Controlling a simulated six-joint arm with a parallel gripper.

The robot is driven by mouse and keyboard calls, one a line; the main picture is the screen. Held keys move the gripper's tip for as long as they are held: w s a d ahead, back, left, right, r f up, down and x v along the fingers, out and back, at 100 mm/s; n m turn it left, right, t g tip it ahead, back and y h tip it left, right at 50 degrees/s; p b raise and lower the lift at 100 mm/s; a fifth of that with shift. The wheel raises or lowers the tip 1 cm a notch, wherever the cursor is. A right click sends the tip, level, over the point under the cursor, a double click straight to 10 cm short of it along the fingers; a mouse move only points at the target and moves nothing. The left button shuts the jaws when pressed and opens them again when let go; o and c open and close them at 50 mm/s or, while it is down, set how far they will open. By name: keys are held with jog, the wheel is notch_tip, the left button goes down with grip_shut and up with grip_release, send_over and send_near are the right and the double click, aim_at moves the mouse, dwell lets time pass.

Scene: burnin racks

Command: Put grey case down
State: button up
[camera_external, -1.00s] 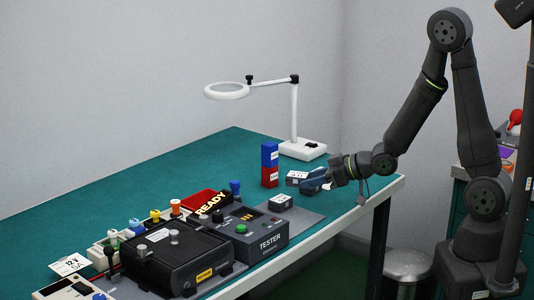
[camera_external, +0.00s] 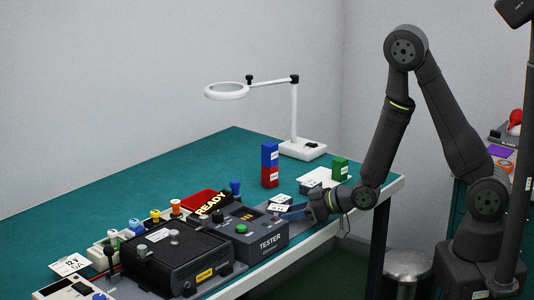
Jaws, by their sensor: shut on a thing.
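My gripper (camera_external: 285,211) is low over the front right of the bench, behind the tester (camera_external: 262,241). It is shut on a small grey case (camera_external: 277,208) with a white label. Another small light-topped case (camera_external: 283,198) shows right behind the held one; the two overlap in the picture. I cannot tell whether the held case touches the mat or the other case.
A black box (camera_external: 175,255) and red READY tray (camera_external: 207,202) are left. The magnifier lamp (camera_external: 295,120) stands at the back.

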jog(key=shift+f, duration=0.15)
jog(key=o, duration=1.1)
jog(key=shift+s+d+r, duration=0.1)
jog(key=shift+d+r, duration=0.15)
jog(key=shift+r, duration=0.05)
jog(key=v, duration=1.1)
jog(key=o, duration=0.3)
jog(key=shift+s+d, duration=0.1)
jog(key=shift+d, duration=0.1)
